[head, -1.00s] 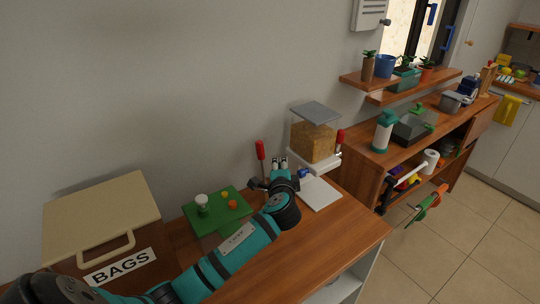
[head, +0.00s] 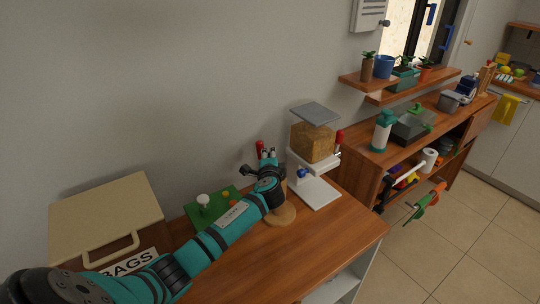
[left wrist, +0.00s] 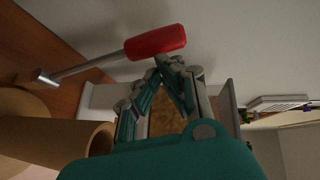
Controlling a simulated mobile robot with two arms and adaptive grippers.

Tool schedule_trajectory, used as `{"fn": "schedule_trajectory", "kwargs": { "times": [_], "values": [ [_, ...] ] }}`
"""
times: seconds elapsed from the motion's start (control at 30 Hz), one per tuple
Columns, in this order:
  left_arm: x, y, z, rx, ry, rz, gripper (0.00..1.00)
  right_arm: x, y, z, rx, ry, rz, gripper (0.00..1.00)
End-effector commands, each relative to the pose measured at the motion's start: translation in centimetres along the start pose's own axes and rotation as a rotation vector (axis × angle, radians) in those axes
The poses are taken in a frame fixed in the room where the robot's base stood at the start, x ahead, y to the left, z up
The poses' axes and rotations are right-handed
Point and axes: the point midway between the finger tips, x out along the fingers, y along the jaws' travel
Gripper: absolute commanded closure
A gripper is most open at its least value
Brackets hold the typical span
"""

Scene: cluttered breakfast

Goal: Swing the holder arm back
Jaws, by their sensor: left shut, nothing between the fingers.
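The holder arm, a metal rod with a red grip (head: 259,149), stands up near the wall in the head view. Its red grip also shows large in the left wrist view (left wrist: 156,41), with the rod running down to a wooden surface. A round wooden base (head: 282,215) shows below my gripper. A brown cardboard tube (left wrist: 45,137) stands at lower left in the left wrist view. My left gripper (head: 267,153) is shut and empty, right beside the red grip; I cannot tell whether they touch. My right gripper is not in view.
A white stand (head: 317,192) with a tan-filled container (head: 312,142) and another red handle (head: 339,137) is just right of my gripper. A green board (head: 197,217) and a bags box (head: 105,212) lie left. The counter front (head: 330,245) is clear.

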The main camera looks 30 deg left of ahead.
Motion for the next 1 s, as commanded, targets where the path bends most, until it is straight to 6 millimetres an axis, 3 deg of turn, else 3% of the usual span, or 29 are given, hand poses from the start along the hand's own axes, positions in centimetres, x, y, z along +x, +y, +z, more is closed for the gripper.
{"fn": "schedule_trajectory", "kwargs": {
  "times": [0.13, 0.3, 0.47, 1.0],
  "values": [
    [1.0, -1.4, 0.7, -0.046, -0.004, 0.067, 1.00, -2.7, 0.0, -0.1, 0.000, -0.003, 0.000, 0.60],
    [2.8, -1.6, 2.0, -0.114, -0.005, 0.169, 1.00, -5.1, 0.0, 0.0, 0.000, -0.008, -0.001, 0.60],
    [4.4, -0.8, 3.0, -0.123, -0.001, 0.182, 1.00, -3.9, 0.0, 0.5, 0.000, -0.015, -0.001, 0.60],
    [4.4, -1.5, 3.0, -0.122, -0.003, 0.183, 1.00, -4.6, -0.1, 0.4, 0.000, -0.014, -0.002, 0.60]
  ]
}}
